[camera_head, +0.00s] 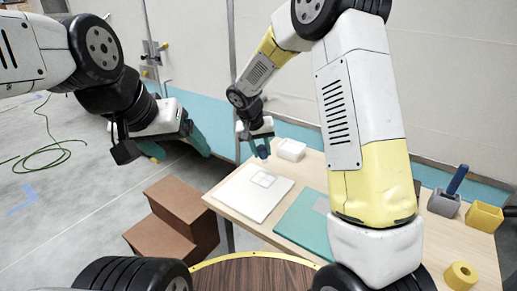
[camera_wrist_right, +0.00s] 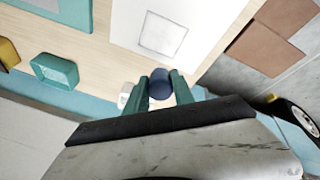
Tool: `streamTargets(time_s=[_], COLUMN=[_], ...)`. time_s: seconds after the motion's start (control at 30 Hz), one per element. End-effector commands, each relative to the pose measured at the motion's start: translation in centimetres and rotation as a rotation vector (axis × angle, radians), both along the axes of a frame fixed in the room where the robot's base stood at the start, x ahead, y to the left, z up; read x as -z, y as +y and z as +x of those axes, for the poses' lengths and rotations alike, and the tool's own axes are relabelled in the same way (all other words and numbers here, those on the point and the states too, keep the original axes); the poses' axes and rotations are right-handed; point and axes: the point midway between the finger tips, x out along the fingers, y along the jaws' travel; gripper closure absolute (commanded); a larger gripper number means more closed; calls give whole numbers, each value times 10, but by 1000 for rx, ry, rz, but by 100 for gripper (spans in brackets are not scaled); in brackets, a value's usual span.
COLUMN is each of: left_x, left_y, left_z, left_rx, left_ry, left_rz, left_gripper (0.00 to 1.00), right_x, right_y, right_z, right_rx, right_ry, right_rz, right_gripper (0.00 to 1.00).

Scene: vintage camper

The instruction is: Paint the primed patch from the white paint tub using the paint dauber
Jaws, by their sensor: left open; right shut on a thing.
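My right gripper (camera_head: 258,137) is shut on a dark blue paint dauber (camera_head: 262,152); the dauber (camera_wrist_right: 160,84) also shows between the fingers in the right wrist view. It is near the table's far edge, just beyond a white panel (camera_head: 240,197). A pale, outlined square patch (camera_head: 263,180) is on this panel; it also shows in the wrist view (camera_wrist_right: 163,35). Whether the dauber touches anything below is unclear. The white paint tub (camera_head: 291,150) stands right of the dauber; part of it (camera_wrist_right: 125,90) shows beside a finger. My left gripper (camera_head: 197,141) is open and empty, left of the table.
A teal panel (camera_head: 297,222) with a grey patch lies right of the white one. A teal tub (camera_wrist_right: 55,72) shows in the wrist view. A grey holder (camera_head: 443,204), yellow bin (camera_head: 483,217) and yellow roll (camera_head: 461,275) are at right. Brown steps (camera_head: 178,215) stand left of the table.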

Motion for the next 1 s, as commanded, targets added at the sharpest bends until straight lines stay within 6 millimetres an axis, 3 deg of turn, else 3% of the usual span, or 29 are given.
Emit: streamTargets(time_s=[0.43, 1.0], left_x=[0, 0], left_y=[0, 0], left_z=[0, 0], left_rx=[0, 0], left_ry=[0, 0], left_rz=[0, 0], left_gripper=[21, 21], right_x=[-38, -39], right_y=[-9, -9], right_z=[-1, -2], right_rx=[1, 1], right_ry=[-2, 0], right_rz=[0, 0], right_gripper=[100, 100])
